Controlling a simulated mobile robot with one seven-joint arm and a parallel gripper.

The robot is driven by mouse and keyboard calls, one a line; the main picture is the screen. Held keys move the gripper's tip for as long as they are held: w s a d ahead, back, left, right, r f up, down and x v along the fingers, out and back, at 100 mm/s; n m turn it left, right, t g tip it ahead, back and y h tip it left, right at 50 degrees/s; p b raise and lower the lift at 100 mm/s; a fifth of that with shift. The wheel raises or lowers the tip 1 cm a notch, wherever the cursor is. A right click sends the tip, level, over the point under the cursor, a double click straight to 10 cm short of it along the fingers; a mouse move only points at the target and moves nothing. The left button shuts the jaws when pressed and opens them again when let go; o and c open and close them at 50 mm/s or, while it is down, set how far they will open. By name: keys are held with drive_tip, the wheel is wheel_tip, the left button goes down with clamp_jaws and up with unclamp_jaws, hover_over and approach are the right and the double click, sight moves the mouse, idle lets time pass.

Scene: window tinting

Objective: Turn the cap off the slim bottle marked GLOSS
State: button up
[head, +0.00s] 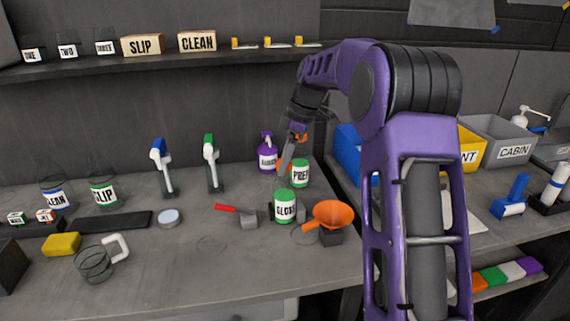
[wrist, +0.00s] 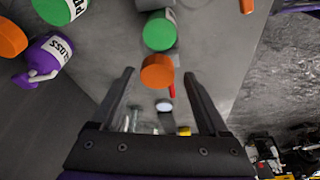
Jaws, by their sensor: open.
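The slim bottle (head: 285,213) has a green body and a white GLOSS label in the head view, and stands upright on the grey bench. In the wrist view, a green bottle body (wrist: 158,32) carries an orange cap (wrist: 157,72); I take it for the same bottle, though its label is not readable there. In the wrist view, my gripper (wrist: 159,73) is open, with one finger on each side of the cap and visible gaps to both.
An orange funnel (head: 333,213) is at right, a red-handled tool (head: 240,214) at left.

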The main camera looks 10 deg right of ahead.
drive_tip(key=m+t+b, duration=0.1)
drive_tip(key=m, duration=0.4)
drive_tip(key=shift+a+h, duration=0.1)
drive_tip(key=shift+h, duration=0.3)
drive_tip(key=m+t, duration=0.1)
drive_tip(key=m, duration=0.3)
drive_tip(key=shift+h, duration=0.4)
drive_tip(key=shift+c, duration=0.3)
